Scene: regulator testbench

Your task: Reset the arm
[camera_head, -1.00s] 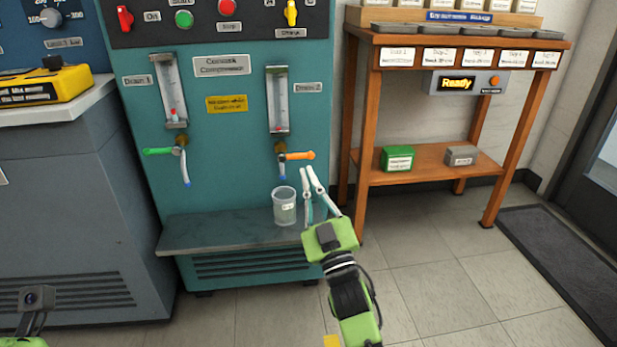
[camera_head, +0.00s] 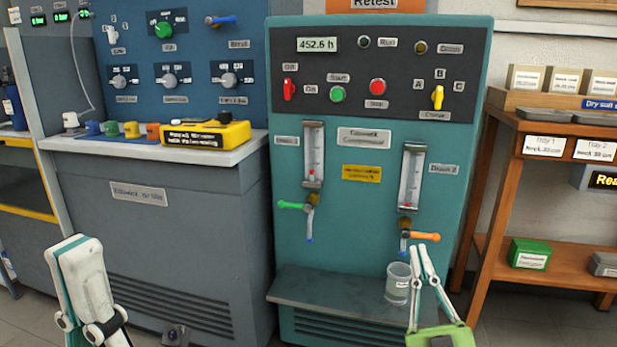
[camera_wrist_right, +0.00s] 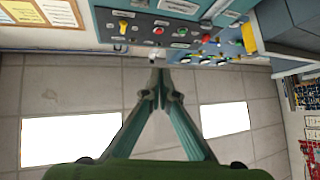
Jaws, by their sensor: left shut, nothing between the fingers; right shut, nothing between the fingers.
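My left gripper (camera_head: 76,242) is at the lower left of the head view, pointing up in front of the grey cabinet. Its pale fingers are shut together with nothing between them. My right gripper (camera_head: 421,248) points up in front of the teal compressor panel, just right of a clear beaker (camera_head: 397,284) and below the orange valve handle (camera_head: 422,236). In the right wrist view its two green fingers (camera_wrist_right: 158,78) meet at the tips, empty. Whether the right fingers touch the beaker cannot be told.
The teal compressor (camera_head: 345,225) has a ledge (camera_head: 325,292) under the beaker. A grey cabinet (camera_head: 190,240) with a yellow device (camera_head: 207,134) on top stands left. A wooden rack (camera_head: 490,215) stands right.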

